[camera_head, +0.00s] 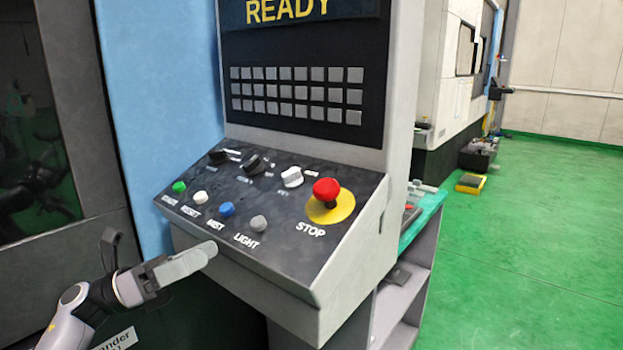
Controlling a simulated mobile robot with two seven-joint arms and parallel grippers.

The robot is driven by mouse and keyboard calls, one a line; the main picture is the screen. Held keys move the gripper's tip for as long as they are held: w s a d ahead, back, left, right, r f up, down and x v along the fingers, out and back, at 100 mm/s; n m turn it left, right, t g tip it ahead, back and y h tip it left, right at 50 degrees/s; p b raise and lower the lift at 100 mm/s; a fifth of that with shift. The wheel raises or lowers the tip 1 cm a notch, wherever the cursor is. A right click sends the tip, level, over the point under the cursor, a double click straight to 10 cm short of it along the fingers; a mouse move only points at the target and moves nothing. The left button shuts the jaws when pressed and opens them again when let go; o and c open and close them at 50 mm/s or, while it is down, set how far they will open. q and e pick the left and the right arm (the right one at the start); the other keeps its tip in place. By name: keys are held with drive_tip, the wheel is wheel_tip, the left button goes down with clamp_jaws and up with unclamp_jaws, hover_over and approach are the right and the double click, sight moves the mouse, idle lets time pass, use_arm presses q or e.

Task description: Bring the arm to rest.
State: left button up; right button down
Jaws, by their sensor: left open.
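My left gripper (186,264) is at the lower left, in front of and below the control panel (290,239). Its fingers point right and slightly up, near the panel's lower left edge. It is open, and nothing shows between its fingers. From this angle I cannot tell whether it touches the panel housing. My left arm (75,318) comes in from the bottom left corner. My right gripper is not in view.
The panel carries a red stop button (326,190), a green button (179,187), a blue button (226,209) and several knobs. A dark machine door (40,150) stands left. A shelf cart (408,290) stands right of the panel. Green floor (530,230) is open at right.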

use_arm(q)
drive_tip(key=w+a+r+n+t+y, duration=0.2)
drive_tip(key=w+a+n+t+y, duration=0.5)
drive_tip(key=n, duration=0.5)
drive_tip(key=w+a+r+n+t+y, duration=0.25)
drive_tip(key=a+n+t+y, duration=0.2)
drive_tip(key=n+t, duration=0.7)
drive_tip(key=w+a+f+n+g+y, duration=0.2)
drive_tip(key=a+f+n+g+y, duration=0.25)
drive_tip(key=n, duration=0.55)
drive_tip(key=w+a+f+n+g+y, duration=0.25)
drive_tip(key=f+n+y, duration=0.4)
drive_tip(key=n, duration=0.35)
drive_tip(key=s+d+f+g+h, duration=0.1)
drive_tip(key=s+d+f, duration=0.3)
drive_tip(key=s+f, duration=0.45)
drive_tip(key=s+d+f+g+h, duration=0.15)
drive_tip(key=s+d+f, duration=0.3)
drive_tip(key=f, duration=0.65)
drive_tip(key=s+d+f+g, duration=0.2)
drive_tip(key=s+d+f, duration=0.2)
drive_tip(key=s, duration=0.8)
drive_tip(key=s+d+f+g+h, duration=0.1)
drive_tip(key=s+d+f, duration=0.3)
drive_tip(key=s, duration=0.9)
wheel_tip(320, 180, down, 2)
drive_tip(key=shift+f+g, duration=0.2)
drive_tip(key=shift+g, duration=0.6)
